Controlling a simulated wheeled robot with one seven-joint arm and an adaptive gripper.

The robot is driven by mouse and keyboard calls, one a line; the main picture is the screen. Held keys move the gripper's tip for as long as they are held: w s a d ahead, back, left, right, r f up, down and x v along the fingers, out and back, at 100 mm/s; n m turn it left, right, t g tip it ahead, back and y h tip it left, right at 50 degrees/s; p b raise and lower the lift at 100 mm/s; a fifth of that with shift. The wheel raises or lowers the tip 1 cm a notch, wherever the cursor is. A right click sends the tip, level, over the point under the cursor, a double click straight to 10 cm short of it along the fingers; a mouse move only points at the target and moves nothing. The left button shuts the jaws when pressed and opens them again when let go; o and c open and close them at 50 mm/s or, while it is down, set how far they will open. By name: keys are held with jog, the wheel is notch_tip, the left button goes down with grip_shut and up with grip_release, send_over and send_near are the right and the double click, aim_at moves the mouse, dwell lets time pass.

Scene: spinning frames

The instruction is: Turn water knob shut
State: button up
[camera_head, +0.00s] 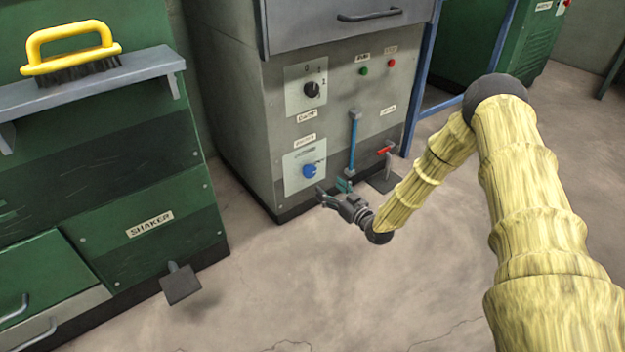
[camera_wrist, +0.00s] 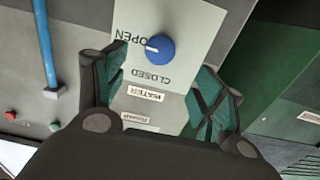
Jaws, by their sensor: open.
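The blue water knob (camera_head: 309,170) sits on a pale plate (camera_head: 292,184) low on the front of the grey cabinet. In the wrist view, which is upside down, the knob (camera_wrist: 160,47) shows a white mark on its left side, towards the word OPEN; CLOSED is printed on the plate beside it. My gripper (camera_head: 333,190) is open and empty, in front of and a little below right of the knob in the head view. In the wrist view my gripper (camera_wrist: 164,72) has its teal-padded fingers spread either side of the plate, apart from the knob.
A black dial (camera_head: 312,89) is above the knob. The floor in front is clear.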

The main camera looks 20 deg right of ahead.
aim_at(312, 173)
jog(key=b+x, duration=0.4)
jog(key=x, duration=0.5)
jog(key=shift+f+b, duration=0.2)
jog(key=shift+b, duration=0.1)
jog(key=shift+w+a+r, duration=0.15)
jog(key=shift+w+a, duration=0.1)
jog(key=shift+w, duration=0.4)
jog(key=c, duration=1)
